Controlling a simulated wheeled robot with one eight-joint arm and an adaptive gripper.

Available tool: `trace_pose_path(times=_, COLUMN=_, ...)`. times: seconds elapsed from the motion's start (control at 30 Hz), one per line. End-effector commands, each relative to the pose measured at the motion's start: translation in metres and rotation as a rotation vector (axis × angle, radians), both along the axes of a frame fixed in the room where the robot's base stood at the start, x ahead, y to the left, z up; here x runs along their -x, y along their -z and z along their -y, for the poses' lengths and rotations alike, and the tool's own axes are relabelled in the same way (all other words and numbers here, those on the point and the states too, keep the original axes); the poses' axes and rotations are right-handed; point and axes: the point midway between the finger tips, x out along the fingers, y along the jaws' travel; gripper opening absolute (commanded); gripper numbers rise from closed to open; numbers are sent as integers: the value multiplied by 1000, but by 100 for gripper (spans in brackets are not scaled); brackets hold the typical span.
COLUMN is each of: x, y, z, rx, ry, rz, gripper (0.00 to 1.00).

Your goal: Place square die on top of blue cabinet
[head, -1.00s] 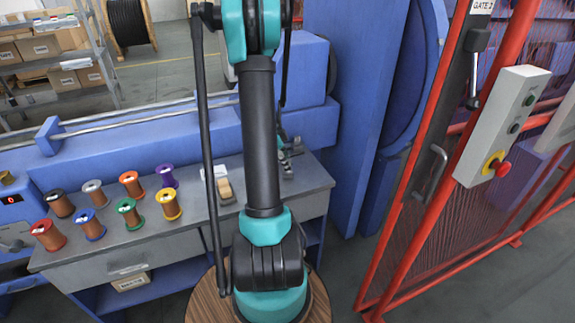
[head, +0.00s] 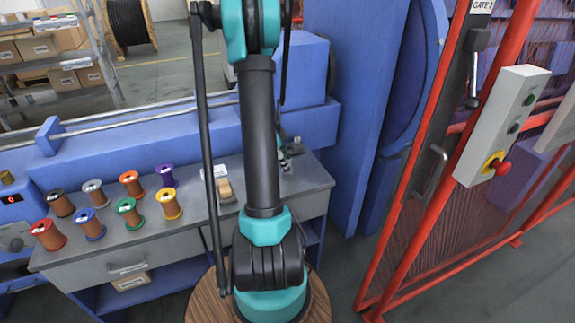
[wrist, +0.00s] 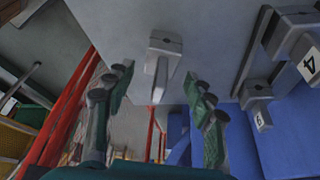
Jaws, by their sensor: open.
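My gripper (wrist: 158,80) is open in the wrist view, with its two green-and-grey fingers apart and nothing between the pads. Beyond the fingertips, a grey block with a narrow stem (wrist: 165,43) is against the grey bench surface, roughly in line with the gap. It may be the square die, but I cannot tell. In the head view my arm mostly hides the gripper, and small grey parts show beside it on the bench (head: 215,222). A blue box-shaped body (head: 305,75) stands behind the bench; I cannot tell whether it is the blue cabinet.
Grey blocks tagged 4 (wrist: 308,62) and 6 (wrist: 259,118) are at the right in the wrist view. A red fence (head: 418,170) with a control box (head: 502,125) stands at right.

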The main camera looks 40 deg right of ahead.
Motion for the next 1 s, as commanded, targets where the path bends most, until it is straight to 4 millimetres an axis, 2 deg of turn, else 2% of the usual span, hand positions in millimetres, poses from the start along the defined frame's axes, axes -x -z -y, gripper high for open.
trace_pose_path(times=0.5, x=-21, y=-88, z=-30, rx=0, ry=-1, rz=0, gripper=54)
trace_pose_path(times=0.77, x=-24, y=-105, z=-42, rx=-9, ry=-37, rz=0, gripper=54)
trace_pose_path(times=0.87, x=-21, y=-107, z=-64, rx=-42, ry=-170, rz=1, gripper=54)
trace_pose_path(times=1.0, x=-7, y=-106, z=-121, rx=-109, ry=-530, rz=1, gripper=54)
